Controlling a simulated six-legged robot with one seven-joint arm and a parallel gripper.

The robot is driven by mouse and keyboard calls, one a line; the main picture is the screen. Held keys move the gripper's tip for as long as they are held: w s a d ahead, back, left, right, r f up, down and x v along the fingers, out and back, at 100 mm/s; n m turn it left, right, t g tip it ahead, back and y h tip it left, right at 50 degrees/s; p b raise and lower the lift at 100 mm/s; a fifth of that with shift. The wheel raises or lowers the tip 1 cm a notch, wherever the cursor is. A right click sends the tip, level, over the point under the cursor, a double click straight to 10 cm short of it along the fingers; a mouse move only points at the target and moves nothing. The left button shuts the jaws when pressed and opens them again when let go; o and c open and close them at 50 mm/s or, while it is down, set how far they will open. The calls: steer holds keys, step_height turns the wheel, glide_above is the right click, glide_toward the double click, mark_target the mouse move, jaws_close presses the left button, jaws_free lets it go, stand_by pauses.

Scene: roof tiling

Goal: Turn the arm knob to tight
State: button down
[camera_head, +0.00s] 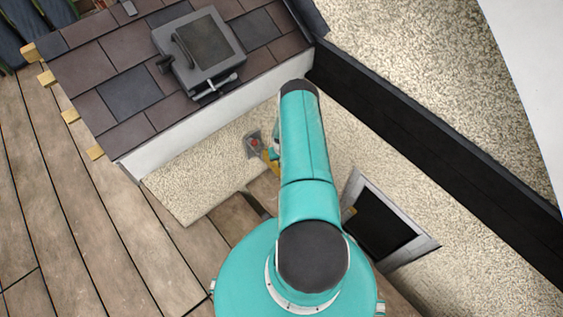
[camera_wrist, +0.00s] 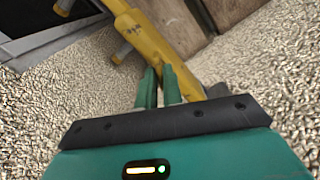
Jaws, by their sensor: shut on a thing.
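A yellow arm (camera_wrist: 150,38) runs diagonally across the upper part of the wrist view, with dark markings on it. Short stubs with grey ends (camera_wrist: 121,50) stick out from its left side. My gripper (camera_wrist: 160,72) has its two green fingers close together at the arm's lower part and is shut on it. I cannot make out a separate knob between the fingertips or its setting. In the head view my teal arm hides most of this spot. Only a bit of the yellow arm (camera_head: 271,156) shows there, beside a grey plate with a red spot (camera_head: 254,143).
A tiled roof section (camera_head: 85,65) with a grey roof window (camera_head: 200,50) lies at upper left. Wooden planks (camera_head: 60,190) fill the left side. A dark framed opening (camera_head: 383,225) is in the pebbled wall at right, below a long black beam (camera_head: 430,135).

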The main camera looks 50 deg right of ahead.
steer(key=m, duration=1.2)
steer(key=shift+m, duration=0.3)
stand_by(0.3)
steer(key=c, duration=1.5)
jaws_free()
steer(key=shift+c, duration=0.2)
steer(key=shift+r, duration=0.1)
step_height(320, 180, up, 14)
steer(key=shift+f, duration=0.2)
